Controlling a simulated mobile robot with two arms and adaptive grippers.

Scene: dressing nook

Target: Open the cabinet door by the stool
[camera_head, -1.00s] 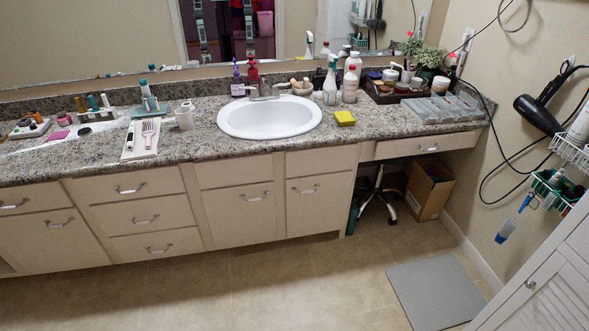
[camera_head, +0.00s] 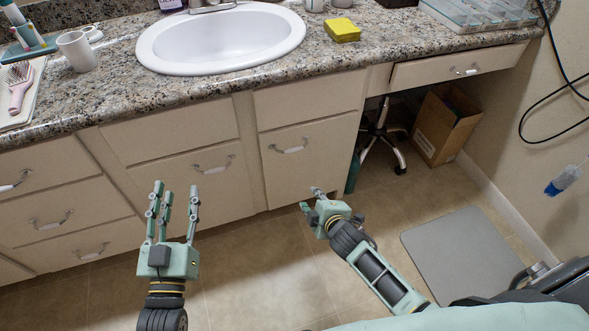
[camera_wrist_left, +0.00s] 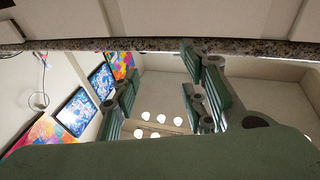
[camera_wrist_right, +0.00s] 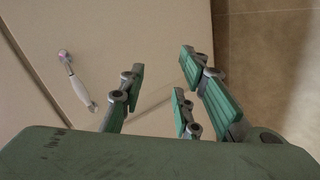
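The cabinet door (camera_head: 315,180) next to the stool is flat, cream and shut. Its silver and white handle (camera_head: 289,147) is near its top edge. The stool (camera_head: 384,138) stands under the counter just right of it, partly hidden. My right gripper (camera_head: 312,198) is open and empty in front of the door's lower part, below the handle. In the right wrist view, a handle (camera_wrist_right: 78,80) on a cream panel lies left of the spread fingers, apart from them. My left gripper (camera_head: 175,192) is open and empty, fingers up, before the cabinet front to the left.
The granite counter (camera_head: 225,88) overhangs the fronts, with a sink (camera_head: 220,42) and a yellow sponge (camera_head: 342,30) on it. A cardboard box (camera_head: 446,122) sits beyond the stool. A grey mat (camera_head: 462,252) lies on the tiled floor at right. Drawers line the left.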

